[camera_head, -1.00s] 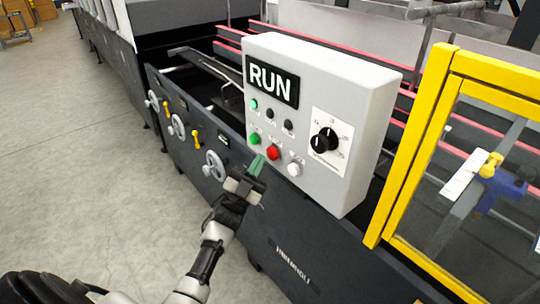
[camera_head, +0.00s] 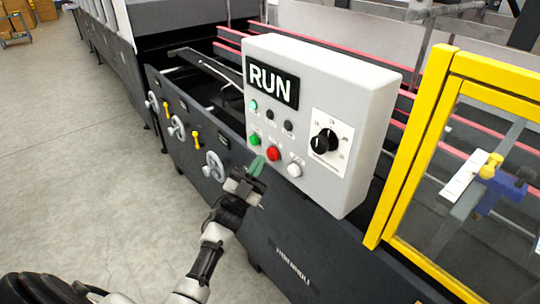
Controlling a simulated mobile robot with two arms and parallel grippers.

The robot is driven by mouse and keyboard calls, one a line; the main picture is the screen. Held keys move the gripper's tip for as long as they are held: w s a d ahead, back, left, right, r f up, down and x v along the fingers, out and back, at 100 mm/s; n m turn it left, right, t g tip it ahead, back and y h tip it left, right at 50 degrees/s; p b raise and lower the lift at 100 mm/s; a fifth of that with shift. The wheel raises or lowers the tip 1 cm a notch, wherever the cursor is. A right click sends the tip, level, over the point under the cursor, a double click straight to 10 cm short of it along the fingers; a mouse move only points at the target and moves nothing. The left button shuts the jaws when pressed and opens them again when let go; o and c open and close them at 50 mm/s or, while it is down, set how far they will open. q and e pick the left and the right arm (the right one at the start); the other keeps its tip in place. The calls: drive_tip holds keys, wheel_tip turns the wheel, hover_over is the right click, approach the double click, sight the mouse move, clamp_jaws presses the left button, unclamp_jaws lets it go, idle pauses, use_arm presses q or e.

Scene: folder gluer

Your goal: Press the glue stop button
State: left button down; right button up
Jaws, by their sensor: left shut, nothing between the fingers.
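A light grey control box (camera_head: 352,105) stands on the dark machine, with a black RUN display (camera_head: 272,86) on its face. Its lower row holds a green button (camera_head: 255,139), a red button (camera_head: 273,154) and a white button (camera_head: 294,170). Small lamps or buttons and a black rotary dial (camera_head: 325,141) sit above and beside them. The button labels are too small to read. My right gripper is not in view.
A yellow guard frame (camera_head: 435,115) with a clear panel stands right of the box. Handwheels (camera_head: 214,166) and yellow levers (camera_head: 196,141) stick out from the machine's side at left.

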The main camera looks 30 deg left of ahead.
use_arm(q)
drive_tip(key=shift+w, duration=0.15)
idle(0.7)
drive_tip(key=shift+w+d, duration=0.15)
drive_tip(key=shift+w, duration=0.15)
drive_tip(key=shift+w+d+b, duration=0.2)
drive_tip(key=shift+w+b, duration=0.25)
drive_tip(key=shift+b, duration=0.15)
idle(0.5)
drive_tip(key=shift+s, duration=0.15)
drive_tip(key=shift+s+a+p, duration=0.35)
drive_tip(key=shift+s, duration=0.4)
drive_tip(key=s, duration=0.1)
drive_tip(key=s+a+p, duration=0.1)
drive_tip(key=s, duration=0.1)
drive_tip(key=s+a, duration=0.1)
drive_tip(key=shift+s+p, duration=0.3)
drive_tip(key=shift+p, duration=0.05)
